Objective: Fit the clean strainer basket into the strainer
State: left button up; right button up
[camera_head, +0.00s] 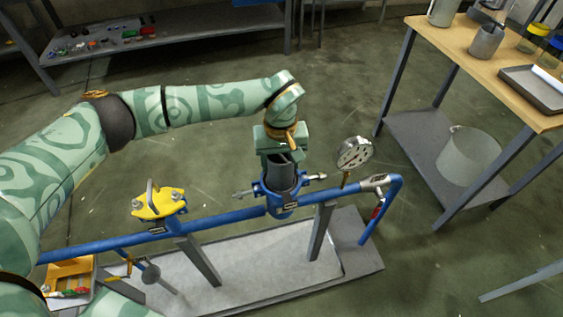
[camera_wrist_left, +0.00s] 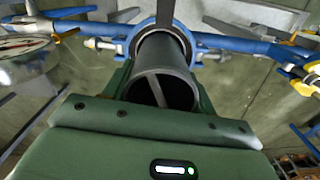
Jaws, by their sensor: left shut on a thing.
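My left gripper (camera_head: 280,158) points down over the blue strainer (camera_head: 280,205) on the pipe. It is shut on the strainer basket (camera_head: 281,176), a dark grey, open-topped cylinder. In the left wrist view the basket (camera_wrist_left: 166,72) is upright between the green fingers, with a bar across its inside. Its lower part is hidden by the blue ring of the strainer mouth (camera_wrist_left: 121,45), and it appears to be partly inside. I cannot tell how deep it is. Swing bolts stick out on both sides of the strainer. My right gripper is not in view.
A yellow cover with a handle (camera_head: 158,203) sits on the blue pipe (camera_head: 225,221) to the left. A pressure gauge (camera_head: 354,153) stands close on the right. A grey drip tray (camera_head: 255,270) lies below. A wooden-topped bench (camera_head: 480,62) is at the right.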

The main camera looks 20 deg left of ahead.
pick_arm(q)
jog(key=shift+f, duration=0.25)
jog(key=o, duration=1.1)
jog(key=shift+c, duration=0.2)
notch_tip(320, 180, up, 13)
jog(key=p, duration=0.4)
jog(key=shift+f, duration=0.2)
jog(key=shift+s+f, duration=0.1)
